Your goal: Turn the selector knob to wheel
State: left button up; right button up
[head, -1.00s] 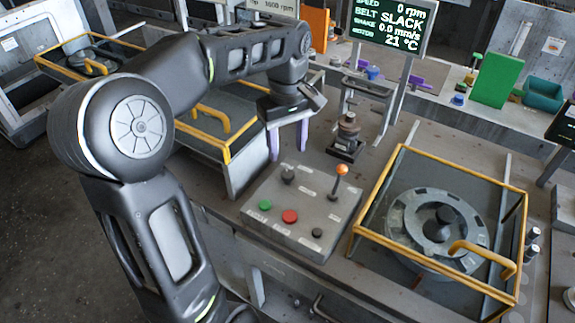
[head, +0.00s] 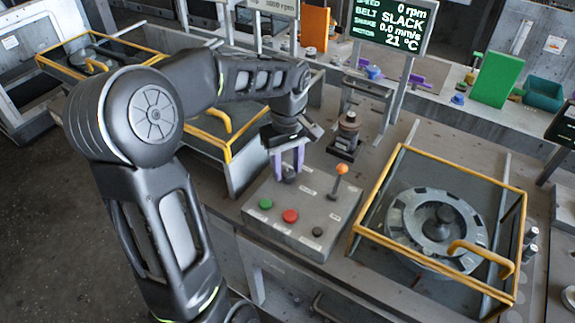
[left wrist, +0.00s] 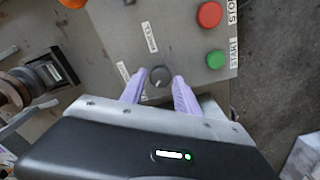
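The selector knob is a small dark round knob on the grey control box (head: 330,211); it shows in the head view (head: 290,177) and in the left wrist view (left wrist: 160,76). A light mark shows on its face. Two white labels (left wrist: 151,37) lie near it, too small to read surely. My left gripper (head: 288,171) points down at the knob. Its purple fingers stand on either side of it in the left wrist view (left wrist: 160,80), open, with a small gap to each side. Whether the fingertips reach down around the knob is unclear. My right gripper is out of view.
The box also bears a green START button (head: 265,205), a red STOP button (head: 290,216), a small black knob (head: 317,232) and an orange-tipped lever (head: 341,170). A yellow-framed guard (head: 378,190) over a wheel stands right.

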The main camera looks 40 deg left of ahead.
pick_arm(q)
grip_shut()
jog(key=shift+m, duration=0.3)
dwell(0.3)
jog(key=m, duration=0.6)
jog(key=shift+w+d, duration=0.1)
jog(key=m, duration=0.6)
jog(key=shift+d, duration=0.1)
jog(key=m, duration=0.7)
jog(key=shift+d+m, duration=0.1)
jog(key=shift+m, duration=0.2)
jog(key=m+p, duration=0.1)
jog(key=m, duration=0.5)
jog(key=shift+m, duration=0.4)
jog(key=shift+o, duration=1.9)
grip_release()
